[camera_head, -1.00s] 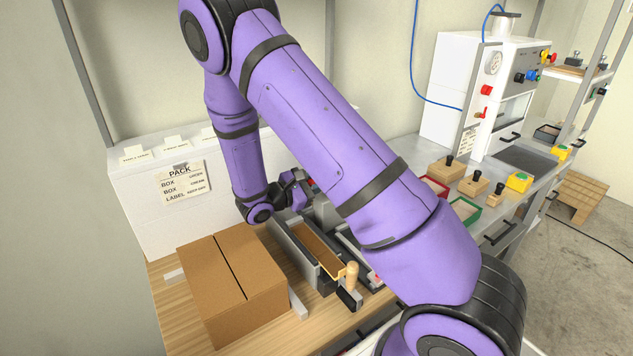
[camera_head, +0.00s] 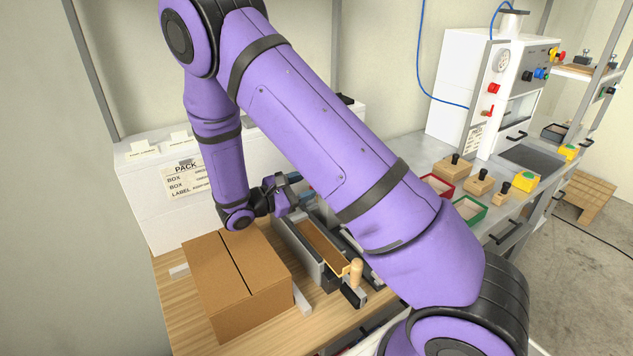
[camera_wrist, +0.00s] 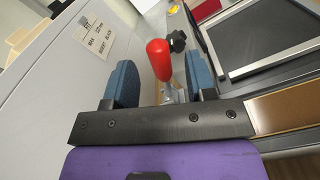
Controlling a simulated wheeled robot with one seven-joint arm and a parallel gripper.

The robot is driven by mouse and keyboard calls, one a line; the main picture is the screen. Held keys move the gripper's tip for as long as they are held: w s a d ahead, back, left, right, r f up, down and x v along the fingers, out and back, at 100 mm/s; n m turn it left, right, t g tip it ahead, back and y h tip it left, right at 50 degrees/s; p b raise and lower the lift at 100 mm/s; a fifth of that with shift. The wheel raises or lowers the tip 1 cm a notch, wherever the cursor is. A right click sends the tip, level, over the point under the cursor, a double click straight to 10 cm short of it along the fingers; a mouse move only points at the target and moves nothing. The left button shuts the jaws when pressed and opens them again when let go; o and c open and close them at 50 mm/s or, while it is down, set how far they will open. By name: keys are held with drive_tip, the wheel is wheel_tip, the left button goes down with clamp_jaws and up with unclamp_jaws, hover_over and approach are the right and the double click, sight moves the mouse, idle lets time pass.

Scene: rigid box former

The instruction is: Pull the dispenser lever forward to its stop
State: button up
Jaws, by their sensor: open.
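The dispenser lever has a red knob (camera_wrist: 159,60) on a metal shaft. In the wrist view it stands between the two blue-padded fingers of my gripper (camera_wrist: 160,83), closer to the right finger. The gripper is open, and I cannot tell whether a finger touches the lever. In the head view my gripper (camera_head: 294,184) is behind the dispenser, and the red knob is hidden by my arm. The dispenser (camera_head: 300,252) is a grey trough with a brown strip and a wooden handle (camera_head: 356,271) at its front end.
A closed cardboard box (camera_head: 235,290) sits on the wooden table left of the dispenser. A white cabinet with a PACK sign (camera_head: 187,177) stands behind. Red (camera_head: 437,187) and green (camera_head: 470,207) trays lie to the right. A black knob (camera_wrist: 177,41) is just beyond the lever.

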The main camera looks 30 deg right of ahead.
drive_tip(key=shift+a, duration=2.4)
drive_tip(key=s+d+r+m+g+y, duration=0.35)
drive_tip(key=s+r+m+y, duration=0.6)
drive_tip(key=r, duration=0.65)
drive_tip(key=s+a+r+m+t+y, duration=0.1)
drive_tip(key=s+r+t+y, duration=0.3)
drive_tip(key=s, duration=0.4)
drive_tip(key=s+a+r+m+t+y, duration=0.2)
drive_tip(key=s+r+t+y, duration=0.2)
drive_tip(key=s+r, duration=0.3)
drive_tip(key=shift+s+t, duration=0.45)
drive_tip(key=shift+s, duration=0.8)
